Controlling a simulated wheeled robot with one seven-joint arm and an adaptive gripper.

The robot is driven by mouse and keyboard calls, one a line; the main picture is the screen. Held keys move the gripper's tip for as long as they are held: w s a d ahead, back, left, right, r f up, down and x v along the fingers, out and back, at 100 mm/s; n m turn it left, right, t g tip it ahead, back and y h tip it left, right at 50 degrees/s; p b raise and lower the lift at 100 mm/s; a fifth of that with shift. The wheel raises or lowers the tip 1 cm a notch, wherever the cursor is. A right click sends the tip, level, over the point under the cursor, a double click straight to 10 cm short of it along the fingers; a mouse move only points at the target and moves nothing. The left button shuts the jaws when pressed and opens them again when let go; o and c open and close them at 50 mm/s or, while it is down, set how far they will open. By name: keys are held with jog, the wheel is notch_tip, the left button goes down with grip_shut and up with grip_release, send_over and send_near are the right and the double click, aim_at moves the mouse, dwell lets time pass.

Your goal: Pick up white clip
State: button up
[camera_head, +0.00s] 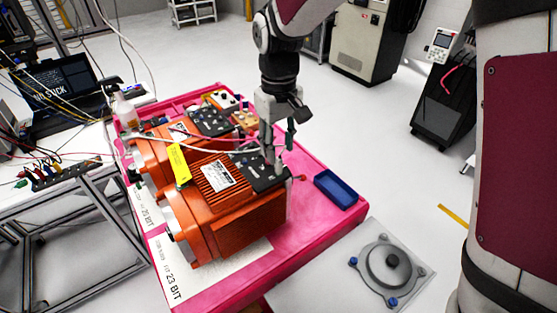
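My gripper (277,158) points down over the black connector block (246,168) on top of the front orange motor (217,208). Its fingertips are at or just above the right end of this block, but I cannot tell whether they touch it. The fingers are small and partly overlap, so their opening is unclear. I cannot make out a white clip; it may be too small or hidden by the fingers. A second orange motor (154,148) stands behind the front one.
The motors stand on a pink cart (262,262). A blue tray (336,189) lies at its right side, and a yellow tag (179,165) hangs between the motors. Thin cables run left to a table with a laptop (65,90). A grey round fixture (388,266) lies at lower right.

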aim_at(279, 158)
jog(key=shift+f+p, duration=0.7)
jog(key=shift+f, duration=1.9)
grip_shut()
